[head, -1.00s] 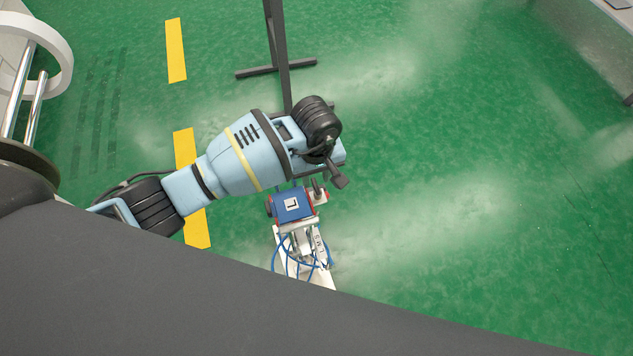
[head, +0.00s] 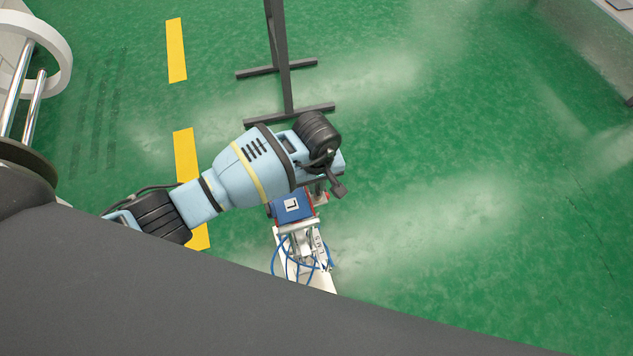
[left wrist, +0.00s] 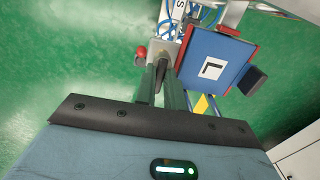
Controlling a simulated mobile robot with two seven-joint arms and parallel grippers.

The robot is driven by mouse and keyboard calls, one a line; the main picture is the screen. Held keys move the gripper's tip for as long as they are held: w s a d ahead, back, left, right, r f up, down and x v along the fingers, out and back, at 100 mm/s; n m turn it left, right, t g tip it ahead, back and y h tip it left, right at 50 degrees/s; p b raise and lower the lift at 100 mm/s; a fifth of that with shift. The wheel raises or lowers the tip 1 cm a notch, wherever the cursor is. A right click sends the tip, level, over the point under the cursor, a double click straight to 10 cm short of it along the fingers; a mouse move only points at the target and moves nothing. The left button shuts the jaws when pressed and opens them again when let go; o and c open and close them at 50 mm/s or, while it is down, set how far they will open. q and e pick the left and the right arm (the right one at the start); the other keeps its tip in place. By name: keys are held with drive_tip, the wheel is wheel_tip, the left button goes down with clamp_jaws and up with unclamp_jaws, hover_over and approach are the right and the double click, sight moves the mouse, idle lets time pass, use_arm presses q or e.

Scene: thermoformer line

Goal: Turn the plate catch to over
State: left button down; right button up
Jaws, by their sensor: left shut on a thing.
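The plate catch (left wrist: 159,82) shows as a dark upright grip on a small pale plate, beside a blue block (left wrist: 214,70) marked with a white L square. My left gripper (left wrist: 158,86) has its two long fingers around the grip and is shut on it. Which way the catch points is hard to tell, as the fingers cover much of it. In the head view the blue block (head: 288,207) sits just below my left wrist, which hides the catch and the fingertips. My right gripper is not in view.
A red knob (left wrist: 140,52) stands close beside the fingers. A white stand (head: 301,243) with blue hoses carries the block. A dark post with floor feet (head: 289,108) stands behind my arm. Green floor to the right is clear.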

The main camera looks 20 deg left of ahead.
use_arm(q)
drive_tip(key=shift+n, duration=0.3)
drive_tip(key=n, duration=0.1)
drive_tip(key=n+p, duration=0.1)
drive_tip(key=n, duration=0.1)
drive_tip(key=shift+s+a+r+n, duration=0.1)
drive_tip(key=shift+a+n, duration=0.1)
drive_tip(key=shift+n, duration=0.1)
drive_tip(key=n, duration=0.1)
drive_tip(key=n+p, duration=0.1)
drive_tip(key=n, duration=0.2)
drive_tip(key=shift+s+n+p, duration=0.25)
drive_tip(key=shift+n+p, duration=0.05)
drive_tip(key=n, duration=0.1)
drive_tip(key=n+p, duration=0.1)
drive_tip(key=n, duration=0.1)
drive_tip(key=n+p, duration=0.1)
drive_tip(key=n, duration=0.1)
drive_tip(key=shift+s, duration=0.3)
drive_tip(key=n+p, duration=0.1)
drive_tip(key=n, duration=0.2)
drive_tip(key=shift+s+n, duration=0.15)
drive_tip(key=shift+n, duration=0.25)
drive_tip(key=shift+n+p, duration=0.3)
drive_tip(key=c, duration=1.5)
unclamp_jaws()
